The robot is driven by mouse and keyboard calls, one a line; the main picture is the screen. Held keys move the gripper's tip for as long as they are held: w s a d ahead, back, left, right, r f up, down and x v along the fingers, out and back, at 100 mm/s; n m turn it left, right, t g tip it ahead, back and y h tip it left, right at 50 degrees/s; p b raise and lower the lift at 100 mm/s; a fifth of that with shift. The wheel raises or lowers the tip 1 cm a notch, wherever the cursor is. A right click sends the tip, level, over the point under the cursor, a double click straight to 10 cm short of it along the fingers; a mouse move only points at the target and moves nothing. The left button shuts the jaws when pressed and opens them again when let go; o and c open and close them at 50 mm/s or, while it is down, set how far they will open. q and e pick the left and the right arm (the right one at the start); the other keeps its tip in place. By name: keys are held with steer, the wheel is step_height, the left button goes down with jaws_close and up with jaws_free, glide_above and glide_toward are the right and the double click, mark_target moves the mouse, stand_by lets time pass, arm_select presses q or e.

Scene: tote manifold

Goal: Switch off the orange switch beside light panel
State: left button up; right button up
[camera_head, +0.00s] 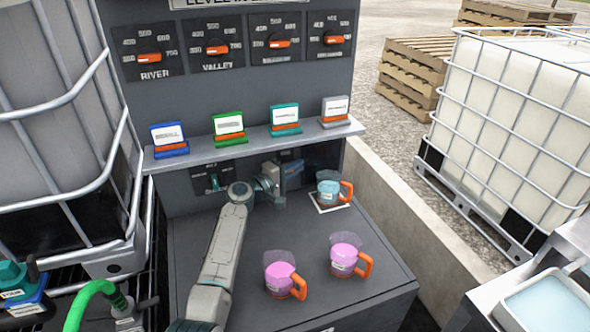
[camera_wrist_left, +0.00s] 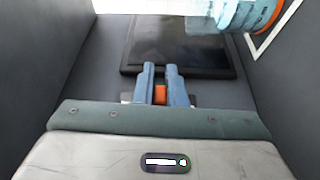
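My left gripper (camera_head: 280,185) reaches into the recess under the shelf in the head view. In the left wrist view its two blue-grey fingers (camera_wrist_left: 165,72) stand close together with a narrow gap. A small orange piece, apparently the orange switch (camera_wrist_left: 160,95), shows in that gap, with pale plate edges beside the fingers. I cannot tell whether the fingers touch it. A dark, unlit rectangular panel (camera_wrist_left: 190,38), apparently the light panel, lies just beyond the fingertips. The switch is hidden behind my gripper in the head view. My right gripper is not in view.
A pitcher with blue-green liquid (camera_head: 328,189) stands close right of my gripper. Two pitchers with pink liquid (camera_head: 281,278) (camera_head: 345,254) stand on the bench. The shelf (camera_head: 250,137) with several labelled stands overhangs the recess. A toggle plate (camera_head: 212,180) is to the left.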

arm_select(q)
steer(key=o, duration=0.4)
steer(key=shift+o, duration=0.2)
steer(key=p+v, duration=0.2)
steer(key=v, duration=0.8)
steer(key=shift+s+a, duration=0.25)
steer(key=shift+s, duration=0.05)
steer(key=shift+f, duration=0.1)
